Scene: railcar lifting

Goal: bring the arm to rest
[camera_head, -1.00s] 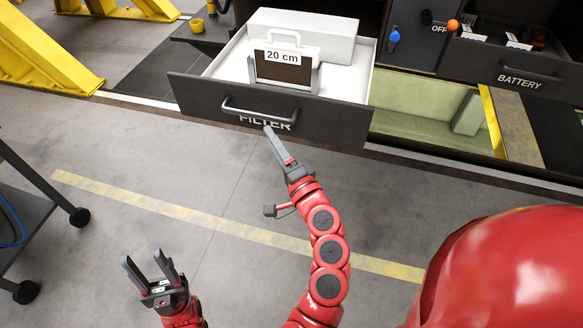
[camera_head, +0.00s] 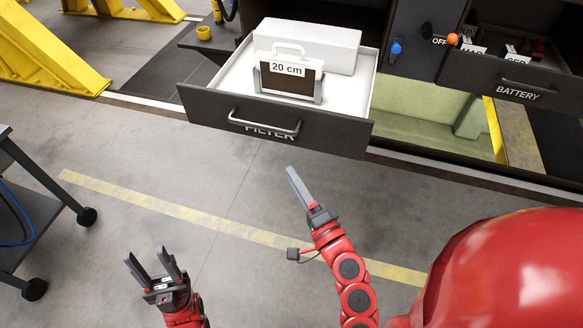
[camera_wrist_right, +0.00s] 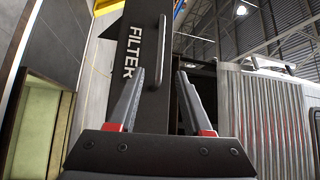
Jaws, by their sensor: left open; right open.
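My right gripper (camera_head: 294,172) is open and empty. It is over the floor in front of the FILTER drawer (camera_head: 225,115), apart from the drawer's handle. In the right wrist view its two fingers (camera_wrist_right: 160,80) stand apart with nothing between them, and the drawer front (camera_wrist_right: 150,50) shows beyond them. My left gripper (camera_head: 153,258) is open and empty above the floor at the lower left. The drawer is pulled out. It holds a brown filter with a white handle and a 20 cm label (camera_head: 287,70), and a white box (camera_head: 335,48) behind that.
The BATTERY drawer (camera_head: 515,85) is at the right, near an orange knob (camera_head: 452,39) and a blue knob (camera_head: 396,48). A wheeled cart (camera_head: 30,200) stands at the left. A yellow frame (camera_head: 45,60) is at the upper left. The floor (camera_head: 140,150) between is clear.

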